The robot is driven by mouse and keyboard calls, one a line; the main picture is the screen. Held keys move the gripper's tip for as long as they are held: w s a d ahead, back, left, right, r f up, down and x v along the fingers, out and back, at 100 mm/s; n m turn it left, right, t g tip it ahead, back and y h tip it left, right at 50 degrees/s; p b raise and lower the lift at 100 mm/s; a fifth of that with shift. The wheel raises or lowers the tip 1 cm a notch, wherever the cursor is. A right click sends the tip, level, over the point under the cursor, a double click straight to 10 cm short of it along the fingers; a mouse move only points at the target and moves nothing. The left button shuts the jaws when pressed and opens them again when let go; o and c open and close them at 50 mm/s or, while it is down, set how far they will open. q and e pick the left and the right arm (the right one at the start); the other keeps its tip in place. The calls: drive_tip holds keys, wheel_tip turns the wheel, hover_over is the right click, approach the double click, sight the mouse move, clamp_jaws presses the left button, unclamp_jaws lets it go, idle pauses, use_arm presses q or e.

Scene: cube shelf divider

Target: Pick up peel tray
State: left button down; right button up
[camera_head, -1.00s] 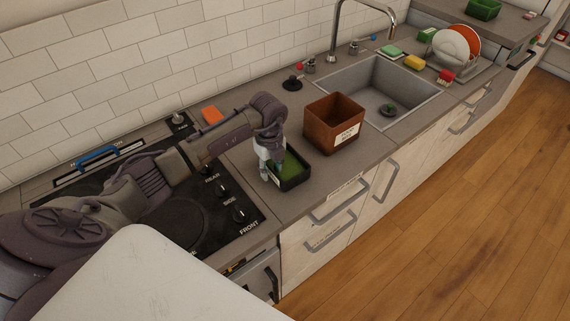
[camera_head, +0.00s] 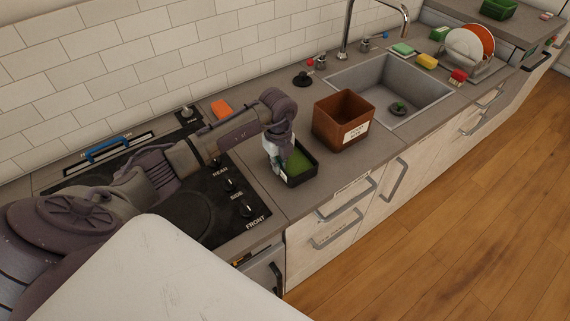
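The peel tray is most likely the small black tray (camera_head: 300,180) with green contents, on the counter just right of the stove. My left gripper (camera_head: 281,166) points down at the tray's left side, its fingers at or very near the left rim. The fingers are small and partly hidden by the wrist and tray, so I cannot tell whether they are open or shut on the rim. The tray looks level and on or very close to the counter. My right gripper is not in view.
A brown labelled box (camera_head: 343,133) stands right of the tray, with a sink (camera_head: 420,85) beyond. The black stove (camera_head: 190,205) lies under my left arm. An orange block (camera_head: 221,108) is by the wall. Bare counter lies in front of the box.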

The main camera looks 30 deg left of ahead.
use_arm(q)
drive_tip(key=shift+w+r+b, duration=0.1)
drive_tip(key=shift+r+b, duration=0.2)
drive_tip(key=shift+r, duration=0.25)
wheel_tip(320, 180, up, 3)
drive_tip(key=shift+f+b, duration=0.1)
drive_tip(key=shift+b, duration=0.65)
drive_tip(key=d+r+b, duration=0.3)
drive_tip(key=d+r, duration=0.4)
drive_tip(key=d, duration=0.4)
drive_tip(key=shift+w+d, duration=0.15)
drive_tip(key=shift+d, duration=0.2)
drive_tip(key=s+d+n, duration=0.1)
drive_tip(key=s+n, duration=1.4)
drive_tip(key=n, duration=0.8)
drive_tip(key=shift+s+d+f, duration=0.15)
drive_tip(key=shift+d+f, duration=0.05)
drive_tip(key=shift+d, duration=0.15)
